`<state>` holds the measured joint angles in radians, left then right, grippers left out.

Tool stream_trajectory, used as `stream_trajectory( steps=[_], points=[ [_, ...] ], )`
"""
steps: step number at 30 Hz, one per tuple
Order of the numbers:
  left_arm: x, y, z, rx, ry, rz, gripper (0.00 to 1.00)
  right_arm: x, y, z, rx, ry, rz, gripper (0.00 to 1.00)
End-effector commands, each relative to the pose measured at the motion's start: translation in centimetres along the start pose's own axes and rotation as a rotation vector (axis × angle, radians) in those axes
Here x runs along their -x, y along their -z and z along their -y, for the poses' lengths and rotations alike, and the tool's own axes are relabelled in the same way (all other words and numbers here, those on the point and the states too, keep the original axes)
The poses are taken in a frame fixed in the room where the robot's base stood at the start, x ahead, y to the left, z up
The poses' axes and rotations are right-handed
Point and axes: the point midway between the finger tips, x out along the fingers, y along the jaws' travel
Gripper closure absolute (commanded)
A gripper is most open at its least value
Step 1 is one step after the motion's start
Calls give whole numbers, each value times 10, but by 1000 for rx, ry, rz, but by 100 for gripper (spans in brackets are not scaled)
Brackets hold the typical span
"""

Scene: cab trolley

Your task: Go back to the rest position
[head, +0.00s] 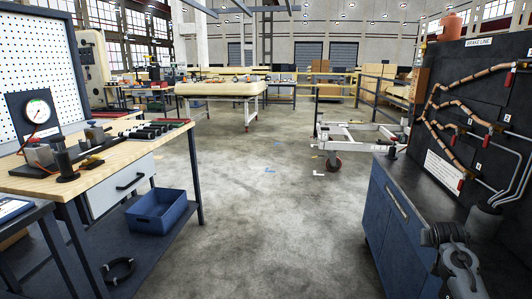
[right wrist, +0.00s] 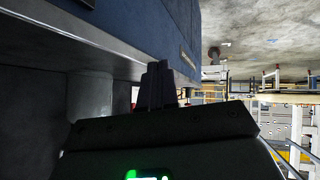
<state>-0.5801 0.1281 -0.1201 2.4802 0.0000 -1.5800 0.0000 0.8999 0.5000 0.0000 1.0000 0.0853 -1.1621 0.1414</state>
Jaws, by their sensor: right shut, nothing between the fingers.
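My right gripper (right wrist: 158,68) shows in the right wrist view as two dark fingers pressed together, with nothing between them. It is near the blue trolley cabinet (right wrist: 135,25), whose grey edge runs diagonally behind the fingers. I cannot tell the exact gap between them. In the head view, part of my right arm shows at the bottom right, over the right end of the cabinet (head: 375,218); its fingertips cannot be made out there. My left gripper and left arm are in neither view.
The brake line panel (head: 455,90) with copper pipes and red tags stands at the back of the cabinet. At left is a wooden workbench (head: 125,155) with a gauge (head: 37,112) and a blue bin (head: 160,210) on its lower shelf. The floor between is clear.

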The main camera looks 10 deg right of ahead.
Motion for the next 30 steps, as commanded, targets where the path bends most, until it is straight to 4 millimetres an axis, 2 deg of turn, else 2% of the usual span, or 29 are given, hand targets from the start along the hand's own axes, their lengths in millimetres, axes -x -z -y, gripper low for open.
stream_trajectory(
  steps=[3, 9, 17, 20, 23, 26, 30],
  points=[
    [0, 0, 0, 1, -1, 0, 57, 3, -32, 0, 89, -8, 168, 100],
    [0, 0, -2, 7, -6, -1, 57, 17, -78, -4, 228, -12, 423, 100],
    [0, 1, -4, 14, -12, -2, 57, 15, -156, 48, 359, 17, 402, 100],
    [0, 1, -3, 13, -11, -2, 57, 20, -194, 70, 412, 42, 394, 100],
    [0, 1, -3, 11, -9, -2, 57, 32, -244, 93, 469, 79, 388, 100],
    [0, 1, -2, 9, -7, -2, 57, 53, -302, 116, 527, 134, 384, 100],
    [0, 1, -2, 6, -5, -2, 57, 99, -384, 137, 585, 227, 387, 100]
  ],
)
